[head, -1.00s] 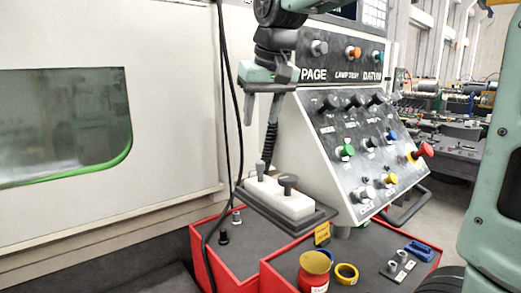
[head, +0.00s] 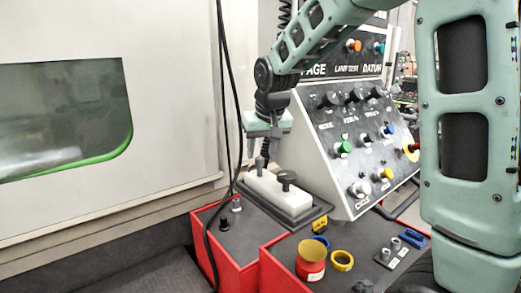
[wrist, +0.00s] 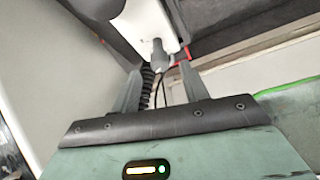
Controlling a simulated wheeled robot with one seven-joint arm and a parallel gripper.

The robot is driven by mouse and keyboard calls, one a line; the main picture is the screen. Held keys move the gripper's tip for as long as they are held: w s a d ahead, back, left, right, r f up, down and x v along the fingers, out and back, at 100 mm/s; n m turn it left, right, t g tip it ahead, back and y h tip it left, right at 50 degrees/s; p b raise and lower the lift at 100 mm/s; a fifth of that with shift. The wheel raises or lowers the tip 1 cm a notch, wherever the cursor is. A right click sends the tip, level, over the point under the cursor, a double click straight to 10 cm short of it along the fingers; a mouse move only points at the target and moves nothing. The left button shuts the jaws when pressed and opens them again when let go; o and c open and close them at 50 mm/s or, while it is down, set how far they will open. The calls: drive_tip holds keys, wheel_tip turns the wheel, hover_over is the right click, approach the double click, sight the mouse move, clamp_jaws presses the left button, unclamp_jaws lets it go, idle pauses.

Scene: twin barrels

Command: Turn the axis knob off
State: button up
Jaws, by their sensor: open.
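A white box (head: 278,197) on a dark tray carries two dark knobs, a larger near one (head: 287,179) and a smaller far one (head: 260,163). No axis label is legible, so I cannot tell which knob is the axis knob. My gripper (head: 262,146) points down just above the far end of the box, open and empty. In the wrist view the white box (wrist: 145,22) lies beyond the fingers, and a grey knob (wrist: 158,50) shows between my gripper's fingertips (wrist: 160,72), apparently not touched. My gripper partly hides the space behind it.
A sloped control panel (head: 338,187) with several knobs stands just right of the box. Black cables (head: 224,100) hang at the left.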

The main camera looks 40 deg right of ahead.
sight(260, 167)
drive_tip(key=shift+x, duration=1.35)
clamp_jaws()
